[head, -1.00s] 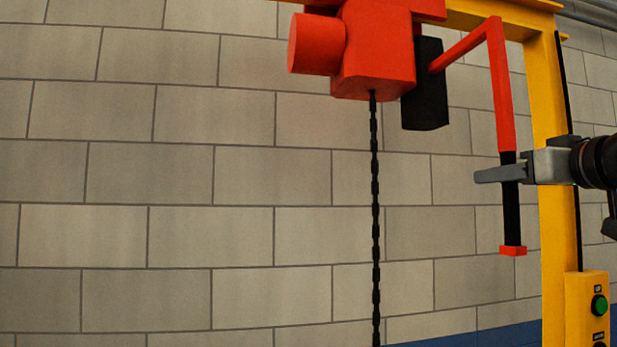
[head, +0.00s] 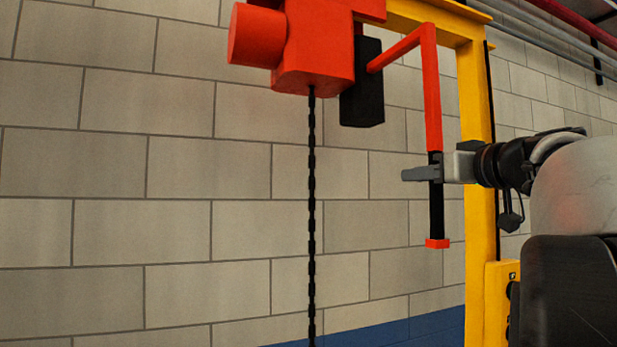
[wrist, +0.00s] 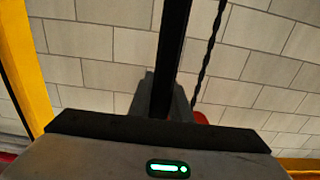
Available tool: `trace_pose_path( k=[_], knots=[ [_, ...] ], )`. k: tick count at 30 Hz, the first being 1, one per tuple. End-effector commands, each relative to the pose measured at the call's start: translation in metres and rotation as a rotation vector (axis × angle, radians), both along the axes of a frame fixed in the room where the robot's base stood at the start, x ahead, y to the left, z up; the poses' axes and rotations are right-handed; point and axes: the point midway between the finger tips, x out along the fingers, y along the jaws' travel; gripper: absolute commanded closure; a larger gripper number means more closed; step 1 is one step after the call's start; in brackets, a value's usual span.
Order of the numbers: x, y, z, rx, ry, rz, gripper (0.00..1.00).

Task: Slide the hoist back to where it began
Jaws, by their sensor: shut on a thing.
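The red hoist (head: 312,50) hangs from the yellow beam (head: 415,14) at the top of the head view, with a dark chain (head: 312,200) straight below it. A red arm runs right from the hoist and bends down into a black handle (head: 437,215) with a red end piece. My gripper (head: 422,174) is shut on the upper part of this handle, coming from the right. In the wrist view the black handle (wrist: 171,60) stands between my fingers, and the chain (wrist: 208,55) hangs just right of it. The hoist's top is cut off by the frame.
A yellow post (head: 478,140) stands close behind my wrist, with a yellow control box (head: 499,300) low on it. A black box (head: 362,90) hangs beside the hoist. The block wall (head: 150,200) fills the back. Left of the chain looks clear.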

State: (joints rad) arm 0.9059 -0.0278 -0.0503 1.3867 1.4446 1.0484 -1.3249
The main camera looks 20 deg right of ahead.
Motion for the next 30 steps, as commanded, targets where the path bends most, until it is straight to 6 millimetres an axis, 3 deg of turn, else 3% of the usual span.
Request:
trace_pose_path(
  k=[5, 15, 21, 30],
  knots=[
    [0.002, -0.021, 0.0, 0.0, 0.0, -0.003, 1.0],
    [0.008, -0.107, 0.004, 0.0, 0.0, -0.01, 1.0],
    [0.011, -0.148, 0.005, -0.001, -0.001, -0.007, 1.0],
    [0.013, -0.173, 0.002, -0.002, -0.002, -0.004, 1.0]
  ],
)
